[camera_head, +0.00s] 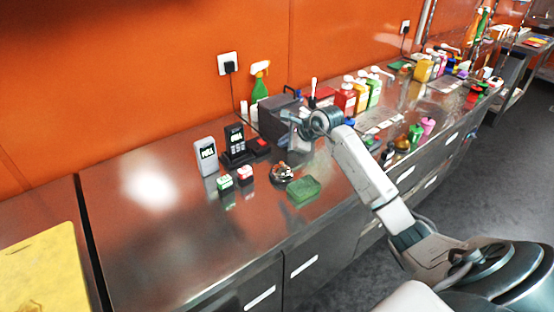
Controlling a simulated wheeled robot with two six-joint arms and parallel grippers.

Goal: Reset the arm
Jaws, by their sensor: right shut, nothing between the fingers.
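My right arm comes in from the lower right and reaches up over the steel counter (130,235). My right gripper (287,116) is at the arm's far end, in front of a dark grey box (270,112) at the back of the counter. It is small in the picture; it is shut with nothing in it. My left arm and gripper do not show.
A card terminal (206,156), a black phone (235,140), small boxes, a bell (281,173) and a green sponge (303,190) stand left of my arm. Bottles (346,98) crowd the counter behind and right. The counter's left part is clear.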

